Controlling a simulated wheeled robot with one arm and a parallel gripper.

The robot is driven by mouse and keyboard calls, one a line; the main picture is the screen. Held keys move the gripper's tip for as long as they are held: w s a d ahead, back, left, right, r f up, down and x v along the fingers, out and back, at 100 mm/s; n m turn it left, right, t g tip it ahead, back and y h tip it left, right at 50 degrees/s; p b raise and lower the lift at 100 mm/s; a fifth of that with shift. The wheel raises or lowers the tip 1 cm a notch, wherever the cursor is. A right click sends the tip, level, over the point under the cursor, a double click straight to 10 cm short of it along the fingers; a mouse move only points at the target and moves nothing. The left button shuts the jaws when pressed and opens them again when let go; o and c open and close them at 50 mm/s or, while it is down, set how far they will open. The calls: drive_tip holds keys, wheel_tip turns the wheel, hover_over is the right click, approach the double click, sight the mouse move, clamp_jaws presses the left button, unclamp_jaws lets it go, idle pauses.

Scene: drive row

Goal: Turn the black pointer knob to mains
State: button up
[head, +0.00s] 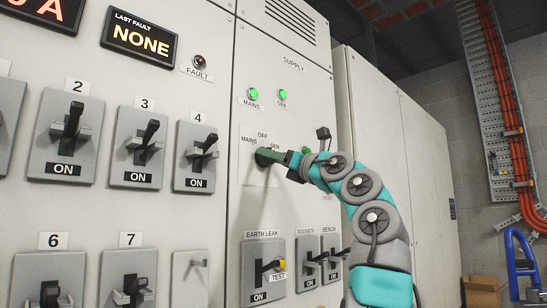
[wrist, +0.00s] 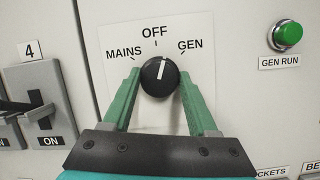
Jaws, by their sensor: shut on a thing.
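The black pointer knob (wrist: 159,82) sits on a white label plate (wrist: 206,30) marked MAINS at left, OFF at top and GEN at right. Its white pointer line stands nearly upright, toward OFF. My gripper (wrist: 158,85) has its green fingers on the left and right sides of the knob, shut on it. In the head view my gripper (head: 276,157) reaches the knob (head: 262,158) from the right, and its fingers partly hide the knob there.
Green MAINS (head: 253,94) and GEN (head: 282,95) lamps glow above the plate. Breaker switches marked ON, such as number 4 (head: 201,155), project at left. The earth leak (head: 263,268), sockets (head: 306,265) and bench (head: 331,259) switches project below.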

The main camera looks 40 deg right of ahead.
drive_tip(key=shift+n+g+y+p, duration=0.3)
drive_tip(key=shift+n+y+p, duration=0.7)
drive_tip(key=shift+n, duration=1.4)
drive_tip(key=o, duration=1.4)
drive_tip(key=b+v, duration=0.3)
drive_tip(key=v, duration=0.4)
drive_tip(key=shift+s+d+f+b, duration=0.15)
drive_tip(key=shift+s+b, duration=0.2)
drive_tip(key=shift+c, duration=0.2)
